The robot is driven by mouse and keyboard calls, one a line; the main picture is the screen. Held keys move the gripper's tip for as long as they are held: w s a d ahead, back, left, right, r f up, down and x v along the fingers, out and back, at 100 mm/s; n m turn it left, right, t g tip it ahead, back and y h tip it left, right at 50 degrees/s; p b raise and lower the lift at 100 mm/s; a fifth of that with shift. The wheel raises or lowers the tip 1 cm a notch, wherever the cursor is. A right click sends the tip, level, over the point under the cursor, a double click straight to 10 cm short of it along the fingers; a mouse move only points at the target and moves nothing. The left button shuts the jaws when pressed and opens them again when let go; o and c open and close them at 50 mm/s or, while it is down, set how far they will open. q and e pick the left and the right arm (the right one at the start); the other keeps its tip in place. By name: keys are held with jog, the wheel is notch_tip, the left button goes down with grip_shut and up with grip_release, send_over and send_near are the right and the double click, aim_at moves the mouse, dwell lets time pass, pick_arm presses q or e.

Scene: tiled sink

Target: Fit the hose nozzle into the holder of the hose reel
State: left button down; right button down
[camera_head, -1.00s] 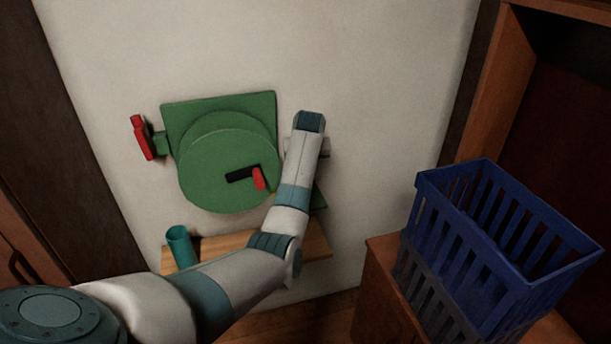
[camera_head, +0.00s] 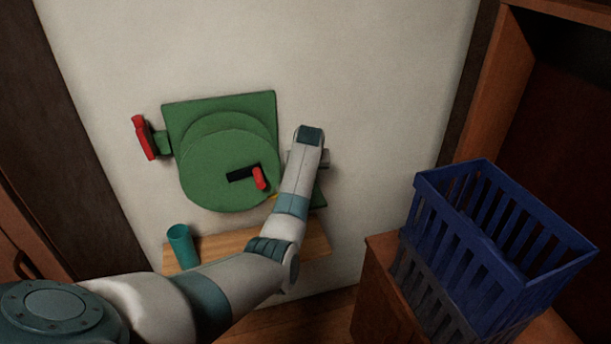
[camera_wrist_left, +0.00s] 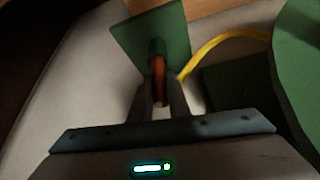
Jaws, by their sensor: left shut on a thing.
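The green hose reel (camera_head: 215,165) is on the pale wall, with a black crank and red knob on its round face. In the left wrist view, the orange-red nozzle (camera_wrist_left: 159,80) is between the fingers of my left gripper (camera_wrist_left: 160,88), which is shut on it. The nozzle's far end meets the green holder (camera_wrist_left: 155,45) in this view; I cannot tell how deep it sits in it. The yellow hose (camera_wrist_left: 215,45) curves from beside the nozzle towards the reel. In the head view my left wrist covers the nozzle and most of the holder (camera_head: 318,197). My right gripper is out of view.
A wooden shelf (camera_head: 220,246) below the reel carries a teal cup (camera_head: 182,246). A red handle (camera_head: 143,138) sticks out at the reel's left. A blue basket (camera_head: 490,255) stands on a brown cabinet (camera_head: 382,300) at the right. The wall right of my wrist is bare.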

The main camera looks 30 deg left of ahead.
pick_arm(q)
jog(key=c, duration=1.7)
grip_release()
jog(key=shift+f, duration=0.1)
jog(key=shift+r, duration=0.2)
jog(key=shift+d+r, duration=0.1)
jog(key=shift+r, duration=0.1)
jog(key=b+v, duration=0.2)
jog(key=v, duration=0.9)
jog(key=shift+s+d+r, duration=0.1)
jog(key=shift+s+r, duration=0.05)
jog(key=shift+r, duration=0.1)
